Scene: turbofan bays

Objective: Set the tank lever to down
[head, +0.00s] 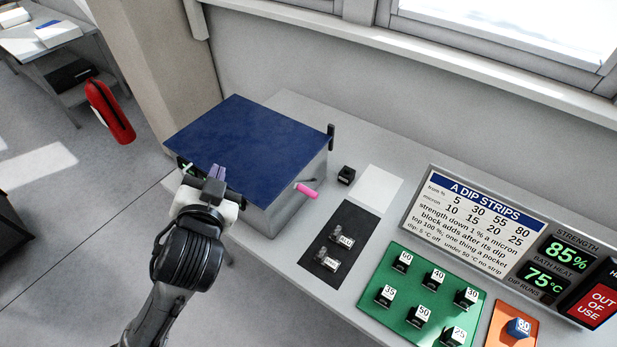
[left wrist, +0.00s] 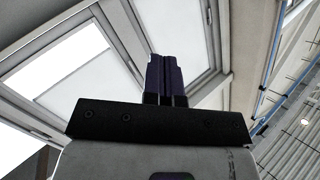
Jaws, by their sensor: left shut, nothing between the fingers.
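The tank (head: 285,190) is a grey box with a dark blue lid (head: 245,135), standing on the bench at the left. A short pink lever (head: 306,190) sticks out from its right-hand side; I cannot tell its set position for sure. A small black upright part (head: 331,136) stands at the lid's right corner. My left gripper (head: 217,172) is shut and empty at the tank's near left edge, apart from the pink lever. Its closed fingers (left wrist: 166,78) also show in the left wrist view, against the windows. My right gripper is out of view.
Right of the tank are a small black block (head: 346,175), a black mat (head: 352,222) with two labelled blocks, and a green mat (head: 385,305) with several numbered blocks. A sign panel (head: 480,215) and displays stand behind. A red cylinder (head: 110,111) is at left.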

